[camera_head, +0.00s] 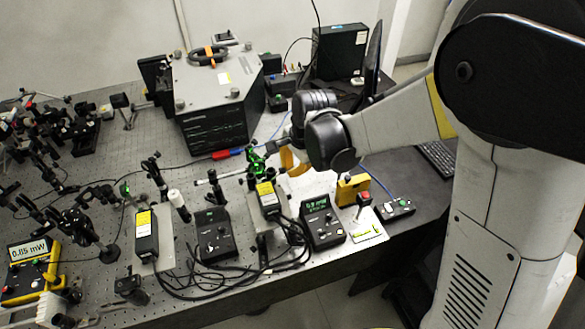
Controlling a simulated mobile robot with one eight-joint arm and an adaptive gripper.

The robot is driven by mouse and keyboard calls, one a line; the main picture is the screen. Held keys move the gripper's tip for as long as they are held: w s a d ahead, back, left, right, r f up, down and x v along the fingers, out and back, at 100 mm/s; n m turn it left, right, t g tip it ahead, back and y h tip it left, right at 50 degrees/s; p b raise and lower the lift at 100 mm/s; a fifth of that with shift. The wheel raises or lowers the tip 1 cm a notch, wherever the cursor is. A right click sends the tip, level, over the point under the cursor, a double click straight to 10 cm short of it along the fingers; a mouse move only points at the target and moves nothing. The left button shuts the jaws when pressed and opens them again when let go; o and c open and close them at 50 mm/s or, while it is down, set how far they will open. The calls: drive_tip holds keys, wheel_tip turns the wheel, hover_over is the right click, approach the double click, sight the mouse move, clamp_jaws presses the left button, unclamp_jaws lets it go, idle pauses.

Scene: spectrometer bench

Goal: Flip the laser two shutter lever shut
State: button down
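Two laser heads with yellow labels stand on the bench: one at left (146,236) and one at centre (267,196). I cannot read which is laser two. A green glow (259,162) shows on the small optics just behind the centre laser head. No shutter lever can be made out clearly at this size. My gripper (290,164) is low over the bench, just behind and to the right of the centre laser head, close to the green-lit optics. Its fingers are partly hidden by my wrist, and I cannot tell whether they touch anything or are open.
Two black controllers (214,236) (322,223) stand near the front edge, with loose cables (235,277) between. A yellow box with a red button (355,190) is right of my gripper. A large grey instrument (214,95) stands behind. Optics crowd the left.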

drive_tip(key=h, duration=0.1)
drive_tip(key=a+r+h, duration=0.1)
drive_tip(key=t+h, duration=0.1)
drive_tip(key=shift+s+a+r+n+h, duration=0.25)
drive_tip(key=shift+a+r+n+h, duration=0.05)
drive_tip(key=shift+a+r, duration=0.1)
drive_tip(key=h+b, duration=0.1)
drive_tip(key=a+h, duration=0.1)
drive_tip(key=r+t+h+b, duration=0.1)
drive_tip(key=shift+s+a+r+n+b, duration=0.1)
drive_tip(key=shift+s+a+n+b, duration=0.2)
drive_tip(key=shift+a+b, duration=0.1)
drive_tip(key=shift+w+d+r+h, duration=0.1)
drive_tip(key=shift+r+h, duration=0.05)
drive_tip(key=shift+h, duration=0.15)
drive_tip(key=shift+r, duration=0.1)
drive_tip(key=shift+r+p, duration=0.7)
drive_tip(key=shift+r, duration=0.05)
